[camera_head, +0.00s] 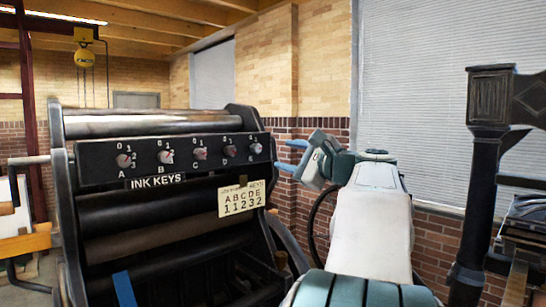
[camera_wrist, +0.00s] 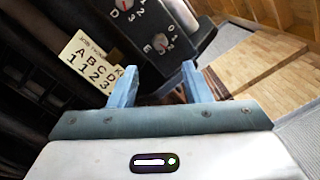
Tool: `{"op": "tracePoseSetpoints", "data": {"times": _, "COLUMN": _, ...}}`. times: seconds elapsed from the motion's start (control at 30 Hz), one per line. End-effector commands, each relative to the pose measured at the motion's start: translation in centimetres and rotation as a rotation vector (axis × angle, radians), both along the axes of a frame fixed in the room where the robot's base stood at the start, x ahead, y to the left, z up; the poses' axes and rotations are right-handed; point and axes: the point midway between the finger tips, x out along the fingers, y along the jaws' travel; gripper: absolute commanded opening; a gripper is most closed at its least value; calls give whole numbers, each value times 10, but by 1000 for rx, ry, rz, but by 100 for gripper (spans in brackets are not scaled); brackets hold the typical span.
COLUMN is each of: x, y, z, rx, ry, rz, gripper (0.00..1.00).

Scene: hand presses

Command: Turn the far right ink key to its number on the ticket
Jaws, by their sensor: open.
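The far right ink key E (camera_head: 255,148) is a small round knob with a pale and red face on the black key bar. It also shows in the wrist view (camera_wrist: 159,42), beyond my fingertips, with numbers beside it. I cannot tell exactly which number it points to. The ticket (camera_head: 241,198) hangs below the bar and reads A B C D E over 1 1 2 3 2, so E has 2. In the wrist view the ticket (camera_wrist: 92,62) is left of my fingers. My gripper (camera_head: 282,155) is open and empty, just right of key E and apart from it; its blue fingers show in the wrist view (camera_wrist: 158,78).
Keys A (camera_head: 124,160), B (camera_head: 166,157), C (camera_head: 200,153) and D (camera_head: 230,150) line the bar to the left. The press side frame (camera_head: 63,190) stands at the far left. A brick wall (camera_head: 312,190) is behind my arm. A black post (camera_head: 484,170) stands at the right.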

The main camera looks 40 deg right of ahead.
Motion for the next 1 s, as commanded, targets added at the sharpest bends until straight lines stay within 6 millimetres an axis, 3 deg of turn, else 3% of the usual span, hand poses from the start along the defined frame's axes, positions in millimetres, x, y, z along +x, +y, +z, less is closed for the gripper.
{"op": "tracePoseSetpoints", "data": {"times": 0.1, "x": -19, "y": -2, "z": -1, "rx": 0, "ry": 0, "rz": -1, "gripper": 44}}
{"op": "tracePoseSetpoints", "data": {"times": 0.3, "x": -32, "y": -4, "z": -1, "rx": 1, "ry": 1, "rz": -1, "gripper": 44}}
{"op": "tracePoseSetpoints", "data": {"times": 0.87, "x": -32, "y": -3, "z": -2, "rx": 0, "ry": 2, "rz": 1, "gripper": 44}}
{"op": "tracePoseSetpoints", "data": {"times": 1.0, "x": -22, "y": 17, "z": -15, "rx": -34, "ry": 57, "rz": 34, "gripper": 44}}
